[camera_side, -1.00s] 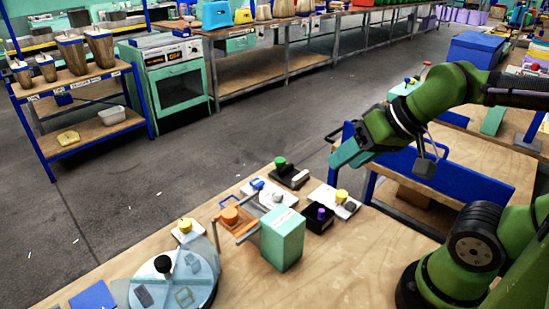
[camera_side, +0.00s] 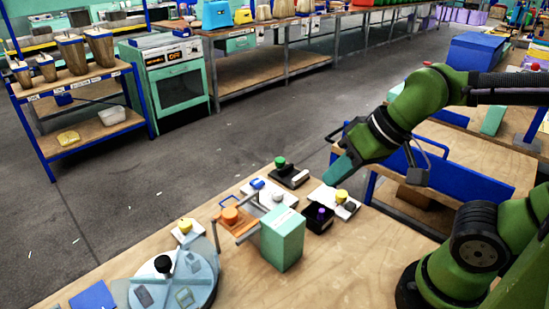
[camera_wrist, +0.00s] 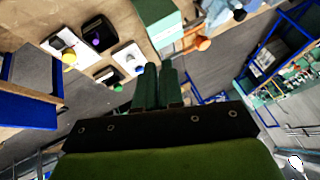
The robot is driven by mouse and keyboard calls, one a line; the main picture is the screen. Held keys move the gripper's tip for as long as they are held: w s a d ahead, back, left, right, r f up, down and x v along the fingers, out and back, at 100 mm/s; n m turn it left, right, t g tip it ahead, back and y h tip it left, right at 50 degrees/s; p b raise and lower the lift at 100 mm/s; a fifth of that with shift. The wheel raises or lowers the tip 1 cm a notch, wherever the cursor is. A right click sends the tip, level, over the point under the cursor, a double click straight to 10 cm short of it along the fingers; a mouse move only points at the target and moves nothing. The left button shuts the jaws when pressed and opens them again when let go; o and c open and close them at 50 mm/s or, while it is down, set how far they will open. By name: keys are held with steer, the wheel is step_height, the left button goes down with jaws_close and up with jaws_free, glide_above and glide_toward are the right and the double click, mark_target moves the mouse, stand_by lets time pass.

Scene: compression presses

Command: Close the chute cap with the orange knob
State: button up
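The orange knob (camera_side: 230,214) sits on an orange chute cap piece (camera_side: 238,225) on the wooden table, left of a pale green box. Whether the cap is open or shut is too small to tell. The orange knob also shows at the upper right in the wrist view (camera_wrist: 202,43).
The pale green box (camera_side: 283,238) stands between my arm and the orange knob. Small units with green (camera_side: 280,162), purple (camera_side: 321,213) and yellow (camera_side: 341,195) knobs stand nearby. A round blue-grey device (camera_side: 180,283) is at the front left. The table's right front is clear.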

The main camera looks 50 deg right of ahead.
mark_target(236, 214)
steer(key=a+f+n+h, duration=0.1)
steer(key=a+n, duration=0.2)
steer(key=a, duration=0.1)
steer(key=a+f+n+g+h, duration=0.1)
steer(key=a+f+n, duration=0.1)
steer(key=a, duration=0.3)
steer(key=a+f+n, duration=0.1)
steer(key=a+n, duration=0.3)
steer(key=a, duration=0.1)
steer(key=shift+w+a+f+h, duration=0.2)
steer(key=shift+w+h, duration=0.1)
steer(key=shift+h, duration=0.1)
jaws_close()
steer(key=w+a+r+t, duration=0.2)
steer(key=w+a, duration=0.1)
steer(key=a, duration=0.1)
steer(key=w+d+f, duration=0.3)
steer(key=w+f, duration=0.5)
steer(key=shift+w+d+n+h, duration=0.15)
steer(key=shift+w+n+h, duration=0.15)
steer(key=shift+w+n, duration=0.1)
steer(key=d, duration=0.7)
steer(key=shift+d, duration=0.15)
